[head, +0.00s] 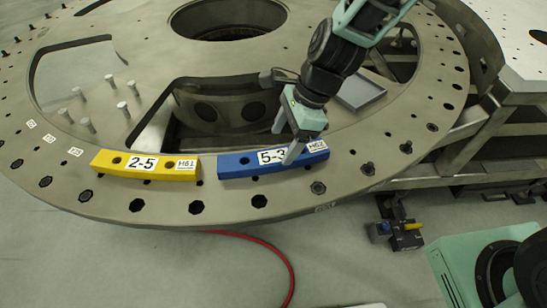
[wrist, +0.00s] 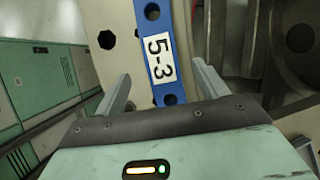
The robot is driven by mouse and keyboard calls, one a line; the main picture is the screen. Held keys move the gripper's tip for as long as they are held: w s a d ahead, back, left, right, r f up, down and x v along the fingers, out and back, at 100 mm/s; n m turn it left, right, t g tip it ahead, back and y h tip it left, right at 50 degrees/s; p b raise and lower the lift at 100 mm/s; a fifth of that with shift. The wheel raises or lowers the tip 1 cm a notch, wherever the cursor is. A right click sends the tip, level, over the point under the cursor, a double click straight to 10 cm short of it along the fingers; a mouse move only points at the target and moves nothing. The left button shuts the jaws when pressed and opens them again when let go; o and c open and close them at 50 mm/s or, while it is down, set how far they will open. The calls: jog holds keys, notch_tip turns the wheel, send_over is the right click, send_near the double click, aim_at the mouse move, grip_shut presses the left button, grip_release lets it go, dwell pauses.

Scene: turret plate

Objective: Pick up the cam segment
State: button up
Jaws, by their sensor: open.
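A blue cam segment (head: 240,166) labelled 5-3 and H62 lies on the turret plate (head: 330,186) near its front rim. A yellow cam segment (head: 120,162) labelled 2-5 and H61 lies to its left. My gripper (head: 285,144) is open over the blue segment, and its near finger hides part of the 5-3 label. In the wrist view the blue segment (wrist: 155,18) runs up between the two open fingers of my gripper (wrist: 158,88). The fingers stand apart from it on both sides. Whether the fingertips reach down beside it I cannot tell.
Several metal pegs (head: 122,108) stand on the plate at the left. A grey tray (head: 360,93) lies behind my gripper. A large opening (head: 215,110) is behind the segments. Bolt holes line the plate's rim.

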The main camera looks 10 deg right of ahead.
aim_at(275, 155)
jog(key=shift+x, duration=2.55)
jog(key=shift+w, duration=0.15)
jog(key=c, duration=1.3)
